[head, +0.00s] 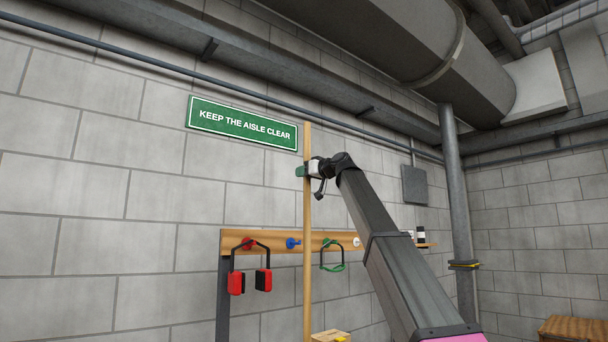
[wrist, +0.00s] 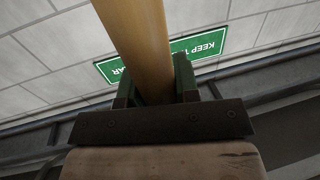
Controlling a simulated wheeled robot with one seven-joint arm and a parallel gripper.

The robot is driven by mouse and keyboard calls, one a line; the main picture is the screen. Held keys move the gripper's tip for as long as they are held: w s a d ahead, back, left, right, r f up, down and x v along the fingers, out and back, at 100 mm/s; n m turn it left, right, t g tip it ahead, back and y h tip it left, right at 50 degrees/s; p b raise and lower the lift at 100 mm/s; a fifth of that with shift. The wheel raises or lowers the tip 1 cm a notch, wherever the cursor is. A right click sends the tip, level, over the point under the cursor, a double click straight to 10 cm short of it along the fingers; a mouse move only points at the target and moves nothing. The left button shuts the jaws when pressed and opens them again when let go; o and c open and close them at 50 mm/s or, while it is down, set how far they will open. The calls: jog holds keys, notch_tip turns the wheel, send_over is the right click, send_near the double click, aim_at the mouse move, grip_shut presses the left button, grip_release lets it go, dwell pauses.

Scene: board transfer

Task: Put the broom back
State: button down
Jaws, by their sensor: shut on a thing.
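The broom's wooden handle (head: 307,220) stands upright in the head view, in front of the wall and the peg rail. Its lower end is out of the picture, so the broom head is hidden. My gripper (head: 303,172) is shut on the handle high up, just below the green sign. In the wrist view the handle (wrist: 135,40) runs between the two green fingers of my gripper (wrist: 155,88). The wooden peg rail (head: 285,253) on the wall has a red, a blue, a green and a white peg. The blue peg (head: 293,243) shows nothing hanging on it.
Red-and-black ear defenders (head: 237,283) hang at the red peg. A green-and-black looped item (head: 331,267) hangs at the green peg. A wooden box (head: 330,336) is at the bottom.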

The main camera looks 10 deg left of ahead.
jog(key=c, duration=0.8)
grip_release()
jog(key=shift+f, duration=0.1)
jog(key=shift+c, duration=0.2)
jog(key=v, duration=1.1)
jog(key=shift+o, duration=0.3)
jog(key=shift+s+d, duration=0.25)
jog(key=shift+d, duration=0.2)
